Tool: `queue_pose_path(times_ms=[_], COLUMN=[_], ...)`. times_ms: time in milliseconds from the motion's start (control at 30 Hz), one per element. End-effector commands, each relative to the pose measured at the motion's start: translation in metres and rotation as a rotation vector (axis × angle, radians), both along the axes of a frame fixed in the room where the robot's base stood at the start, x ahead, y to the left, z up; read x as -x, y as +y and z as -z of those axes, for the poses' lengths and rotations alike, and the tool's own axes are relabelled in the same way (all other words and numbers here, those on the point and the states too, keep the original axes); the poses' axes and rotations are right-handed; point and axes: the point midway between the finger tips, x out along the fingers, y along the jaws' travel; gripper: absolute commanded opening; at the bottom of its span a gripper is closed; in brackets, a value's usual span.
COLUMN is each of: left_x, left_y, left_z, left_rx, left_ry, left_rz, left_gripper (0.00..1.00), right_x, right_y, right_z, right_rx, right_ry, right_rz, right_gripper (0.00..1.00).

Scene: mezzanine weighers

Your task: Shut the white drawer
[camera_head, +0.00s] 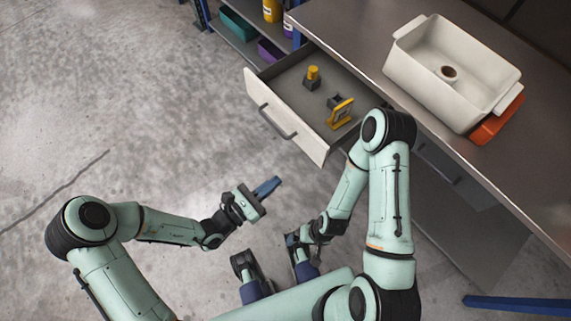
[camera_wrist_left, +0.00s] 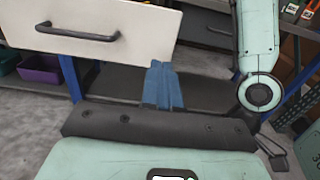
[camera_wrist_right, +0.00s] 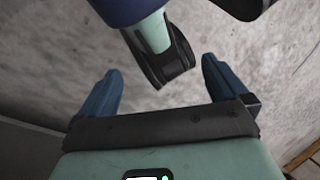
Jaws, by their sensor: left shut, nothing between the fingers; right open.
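The white drawer (camera_head: 285,125) stands pulled out from under the metal worktop, with a dark bar handle on its front. Inside it lie a yellow-topped dark object (camera_head: 312,78) and a yellow-and-black object (camera_head: 340,112). My left gripper (camera_head: 268,186) is shut and empty, below and in front of the drawer front, apart from it in the head view. In the left wrist view the drawer front (camera_wrist_left: 150,42) and its handle show beyond the shut blue fingers (camera_wrist_left: 161,86). My right gripper (camera_wrist_right: 160,90) is open and empty, low near my base.
A white bin (camera_head: 420,75) and an orange tray (camera_head: 497,120) stand on the worktop (camera_head: 345,25). A blue-framed shelf with a teal bin (camera_head: 238,25) and a purple bin (camera_head: 270,50) is beyond the drawer. The floor at left is clear. My right arm passes close to the drawer's near corner.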

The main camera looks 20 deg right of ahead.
Motion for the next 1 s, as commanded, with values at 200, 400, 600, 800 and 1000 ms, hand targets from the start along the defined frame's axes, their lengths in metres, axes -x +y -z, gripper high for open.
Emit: queue_pose_path(times_ms=[200, 400, 600, 800, 1000], left_x=[-0.011, -0.026, -0.038, -0.044, -0.044], left_y=[-0.037, -0.078, -0.109, -0.124, -0.126], left_z=[0.001, 0.001, 0.001, 0.001, 0.0], left_rx=[0.002, 0.001, 0.0, -0.001, -0.002], left_ry=[-0.001, -0.001, 0.001, 0.001, 0.002], left_rz=[0.007, 0.007, 0.005, 0.004, 0.004], left_gripper=[0.0, 0.0, 0.0, 0.0, 0.0], right_x=[-0.007, -0.017, -0.027, -0.032, -0.033], right_y=[-0.003, -0.008, -0.013, -0.015, -0.015], right_z=[0.007, 0.015, 0.023, 0.027, 0.027], right_rx=[0.009, 0.022, 0.034, 0.042, 0.043], right_ry=[-0.018, -0.047, -0.072, -0.087, -0.09], right_rz=[0.009, 0.02, 0.031, 0.037, 0.038], right_gripper=[1.0, 1.0, 1.0, 1.0, 1.0])
